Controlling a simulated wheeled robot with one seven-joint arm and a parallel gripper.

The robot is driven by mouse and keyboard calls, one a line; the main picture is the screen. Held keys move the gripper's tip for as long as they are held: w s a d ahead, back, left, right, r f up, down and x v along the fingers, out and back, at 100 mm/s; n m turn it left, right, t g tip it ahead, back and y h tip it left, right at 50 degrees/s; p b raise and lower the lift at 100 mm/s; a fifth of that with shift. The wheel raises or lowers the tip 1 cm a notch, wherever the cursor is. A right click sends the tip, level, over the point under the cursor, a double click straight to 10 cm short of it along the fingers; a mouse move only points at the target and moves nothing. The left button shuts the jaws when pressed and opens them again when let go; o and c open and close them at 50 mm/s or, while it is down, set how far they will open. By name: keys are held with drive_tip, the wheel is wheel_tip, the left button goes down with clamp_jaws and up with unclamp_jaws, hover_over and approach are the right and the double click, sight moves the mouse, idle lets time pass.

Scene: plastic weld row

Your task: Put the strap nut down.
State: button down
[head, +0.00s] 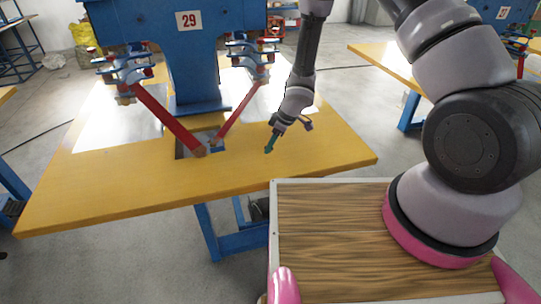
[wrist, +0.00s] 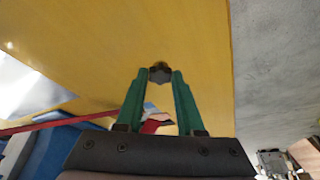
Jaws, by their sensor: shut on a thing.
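The strap nut (wrist: 160,74) is a small dark grey piece between the tips of my gripper (wrist: 160,78) in the wrist view. The green fingers are shut on it. In the head view my gripper (head: 268,150) points down at the yellow table (head: 330,150), right of the red bars. The nut is too small to make out there. I cannot tell whether the nut touches the table top.
A blue machine (head: 190,60) marked 29 stands on the table, with two red slanted bars (head: 172,118) reaching down to a slot. Bare yellow table top lies around my gripper. The table's right edge is close by, with grey floor beyond.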

sight(271, 161)
drive_tip(key=shift+f, duration=2.3)
drive_tip(key=shift+f, duration=0.15)
drive_tip(key=c, duration=0.5)
unclamp_jaws()
drive_tip(key=v, duration=1.2)
